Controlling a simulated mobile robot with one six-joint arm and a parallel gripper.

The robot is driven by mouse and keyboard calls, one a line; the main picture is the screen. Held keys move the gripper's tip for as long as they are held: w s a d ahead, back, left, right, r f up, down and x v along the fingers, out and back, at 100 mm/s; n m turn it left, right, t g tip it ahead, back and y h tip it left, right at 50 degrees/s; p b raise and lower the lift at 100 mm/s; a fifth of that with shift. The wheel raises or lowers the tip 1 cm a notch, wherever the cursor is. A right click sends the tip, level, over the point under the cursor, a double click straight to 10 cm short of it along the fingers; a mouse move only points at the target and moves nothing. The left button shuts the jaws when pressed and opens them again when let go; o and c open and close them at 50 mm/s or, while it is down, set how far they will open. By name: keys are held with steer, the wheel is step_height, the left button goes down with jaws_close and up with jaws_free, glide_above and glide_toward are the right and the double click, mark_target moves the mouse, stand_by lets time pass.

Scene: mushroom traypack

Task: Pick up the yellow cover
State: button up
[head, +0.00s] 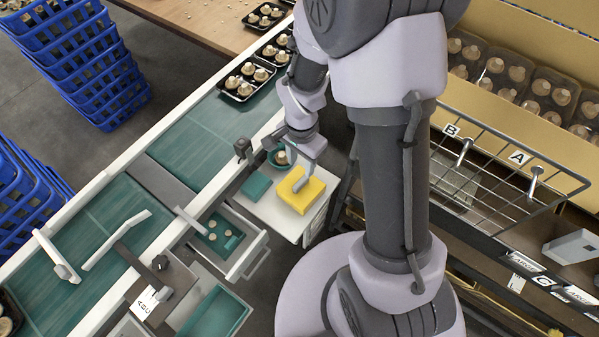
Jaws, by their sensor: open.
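The yellow cover (293,197) lies on a small white cabinet top (262,211) at the middle of the head view. It looks like a flat, square yellow block. My gripper (301,181) is right over it, pointing down, with its fingers overlapping the cover in the picture. The gripper is open. I cannot tell whether the fingers touch the cover. Part of the cover's upper face is hidden behind the gripper.
A green bowl with a mushroom (281,158) and a teal block (256,186) sit close by on the same top. An open drawer (245,262) is below left. The green conveyor (200,140) runs along the left, and a wire basket (490,160) stands right.

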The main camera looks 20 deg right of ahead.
mark_target(301, 182)
steer(key=f+b, duration=0.4)
steer(key=f, duration=0.7)
steer(key=shift+w+f, duration=0.1)
steer(key=shift+w, duration=0.1)
steer(key=shift+c, duration=0.6)
jaws_close()
